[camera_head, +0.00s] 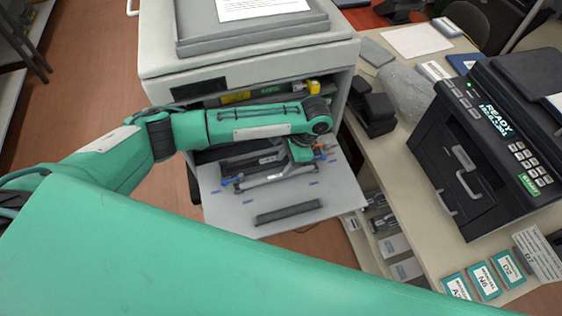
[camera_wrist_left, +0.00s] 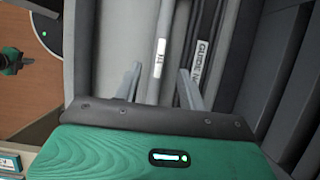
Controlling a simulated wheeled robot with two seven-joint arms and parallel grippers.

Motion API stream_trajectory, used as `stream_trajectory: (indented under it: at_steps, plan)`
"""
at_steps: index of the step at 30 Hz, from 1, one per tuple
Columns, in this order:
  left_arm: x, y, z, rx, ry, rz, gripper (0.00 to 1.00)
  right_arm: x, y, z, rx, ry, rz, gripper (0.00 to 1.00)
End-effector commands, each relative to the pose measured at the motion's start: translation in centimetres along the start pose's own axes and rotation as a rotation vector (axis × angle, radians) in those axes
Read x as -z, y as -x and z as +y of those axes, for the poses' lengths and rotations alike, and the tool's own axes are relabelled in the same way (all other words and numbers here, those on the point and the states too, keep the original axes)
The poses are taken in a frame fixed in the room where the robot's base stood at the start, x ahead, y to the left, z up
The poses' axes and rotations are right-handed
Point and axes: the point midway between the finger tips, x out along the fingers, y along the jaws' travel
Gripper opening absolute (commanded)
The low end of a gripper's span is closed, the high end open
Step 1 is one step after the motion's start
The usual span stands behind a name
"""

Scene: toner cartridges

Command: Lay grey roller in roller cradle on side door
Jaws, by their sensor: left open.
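The side door (camera_head: 222,200) is folded down flat from the big grey machine. A grey bar-like frame with blue ends (camera_head: 272,177) lies across it; I cannot tell whether this is the roller, the cradle or both. A dark bar (camera_head: 288,213) lies nearer the door's front edge. My left gripper (camera_wrist_left: 160,82) is open in the left wrist view, its fingers apart over light grey parts with a small white label (camera_wrist_left: 160,52). In the head view my left arm reaches over the door and hides part of it. My right gripper is not in view.
The machine's body (camera_head: 158,62) stands behind the door with an open dark bay. To the right, a desk (camera_head: 385,165) carries a black printer (camera_head: 480,140) and a dark device (camera_head: 370,105). A dark strip labelled GUIDE (camera_wrist_left: 199,62) lies beside one finger in the wrist view.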

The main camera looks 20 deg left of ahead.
Motion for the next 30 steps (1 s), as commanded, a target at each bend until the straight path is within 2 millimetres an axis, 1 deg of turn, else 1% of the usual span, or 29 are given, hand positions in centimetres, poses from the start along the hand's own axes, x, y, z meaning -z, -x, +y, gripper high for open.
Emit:
stream_trajectory:
  at_steps: [1,6,12,15,20,30]
  plan:
    - [-0.2,1.3,0.0,0.000,0.000,0.000,0.41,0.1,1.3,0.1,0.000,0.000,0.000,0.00]
    - [-0.2,3.6,0.0,0.000,0.001,-0.001,0.41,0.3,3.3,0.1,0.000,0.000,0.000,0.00]
    - [-0.1,5.6,0.0,-0.001,0.000,-0.001,0.41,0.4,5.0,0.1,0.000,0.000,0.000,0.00]
    - [0.0,6.7,0.0,-0.001,0.000,0.000,0.41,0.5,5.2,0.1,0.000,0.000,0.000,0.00]
    - [0.0,7.4,0.0,-0.001,0.000,-0.001,0.41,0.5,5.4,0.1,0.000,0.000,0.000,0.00]
    - [0.0,7.4,0.0,-0.001,0.001,-0.001,0.41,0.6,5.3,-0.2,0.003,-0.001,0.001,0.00]
